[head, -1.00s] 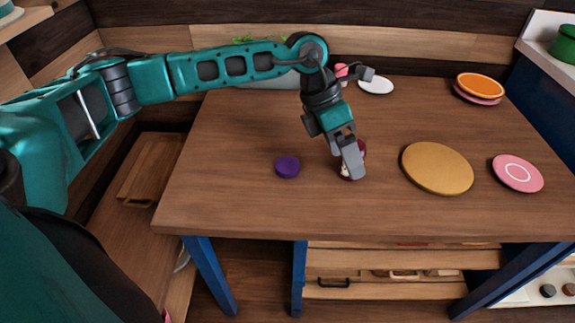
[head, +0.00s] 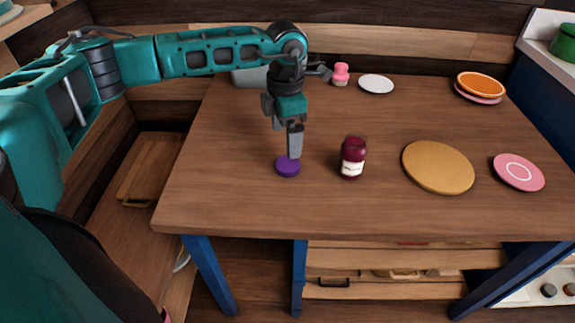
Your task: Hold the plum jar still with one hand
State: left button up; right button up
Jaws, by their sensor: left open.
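The plum jar (head: 352,158) stands upright on the wooden table. It is dark plum red with a pale label, and nothing touches it. A round purple lid (head: 288,168) lies on the table to the left of the jar. My left gripper (head: 294,156) points down just over the lid, to the left of the jar and apart from it. It is open; I cannot tell whether its fingers touch the lid. My right gripper is not in view.
On the table (head: 250,205) a round tan board (head: 438,167) lies right of the jar, then a pink plate (head: 518,172). Orange and pink plates (head: 481,86), a white plate (head: 376,84) and a pink item (head: 341,75) are at the back. The front left is clear.

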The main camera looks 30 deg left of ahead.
aim_at(285, 164)
pick_arm(q)
jog(key=shift+f, duration=1.45)
jog(key=shift+a+f+b, duration=0.1)
jog(key=shift+f+b, duration=0.3)
jog(key=shift+f, duration=2.2)
jog(key=c, duration=1.1)
jog(key=shift+r, duration=0.1)
notch_tip(285, 164, up, 20)
jog(key=p, duration=0.2)
